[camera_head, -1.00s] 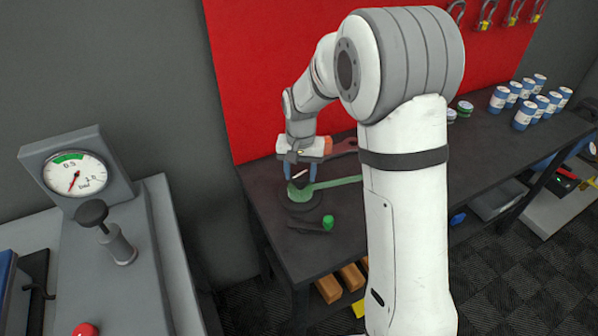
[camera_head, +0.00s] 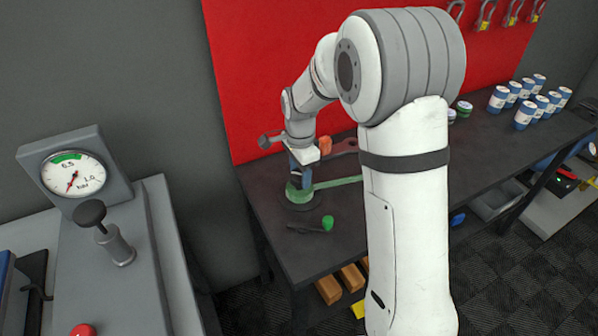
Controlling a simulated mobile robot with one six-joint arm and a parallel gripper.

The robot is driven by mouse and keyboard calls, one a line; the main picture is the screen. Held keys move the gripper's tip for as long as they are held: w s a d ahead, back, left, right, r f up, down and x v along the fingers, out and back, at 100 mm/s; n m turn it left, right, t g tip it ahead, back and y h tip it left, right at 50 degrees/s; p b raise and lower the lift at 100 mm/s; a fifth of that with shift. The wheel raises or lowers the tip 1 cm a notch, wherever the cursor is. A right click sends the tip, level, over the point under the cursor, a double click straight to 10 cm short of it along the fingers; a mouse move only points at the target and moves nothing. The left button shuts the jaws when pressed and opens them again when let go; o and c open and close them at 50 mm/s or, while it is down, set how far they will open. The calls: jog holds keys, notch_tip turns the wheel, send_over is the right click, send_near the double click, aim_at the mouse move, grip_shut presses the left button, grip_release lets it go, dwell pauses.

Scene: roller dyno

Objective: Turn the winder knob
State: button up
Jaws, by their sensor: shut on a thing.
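The winder is a low round device with a green top (camera_head: 295,193) and a dark base, standing on the dark workbench. A green strip (camera_head: 337,182) runs right from it and passes behind my arm. My gripper (camera_head: 302,182) points down at the top of the winder, its blue fingers seen nearly edge-on. It is shut on the winder knob, which is mostly hidden by the fingers.
A green-ended dark tool (camera_head: 327,222) lies just in front of the winder. A red panel (camera_head: 270,60) stands behind the bench. Several blue-and-white cans (camera_head: 525,117) stand at the right. A gauge (camera_head: 73,174) and lever console is at the left.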

jog(key=m, duration=0.4)
jog(key=shift+s+f+m, duration=0.2)
jog(key=shift+s+m, duration=0.05)
jog(key=shift+m, duration=0.05)
jog(key=m, duration=0.4)
jog(key=shift+m, duration=0.3)
jog(key=m, duration=0.4)
jog(key=shift+m, duration=0.3)
jog(key=m, duration=0.4)
jog(key=shift+m, duration=0.3)
jog(key=o, duration=1)
jog(key=shift+w+r, duration=0.1)
jog(key=shift+r, duration=0.05)
jog(key=shift+c, duration=0.2)
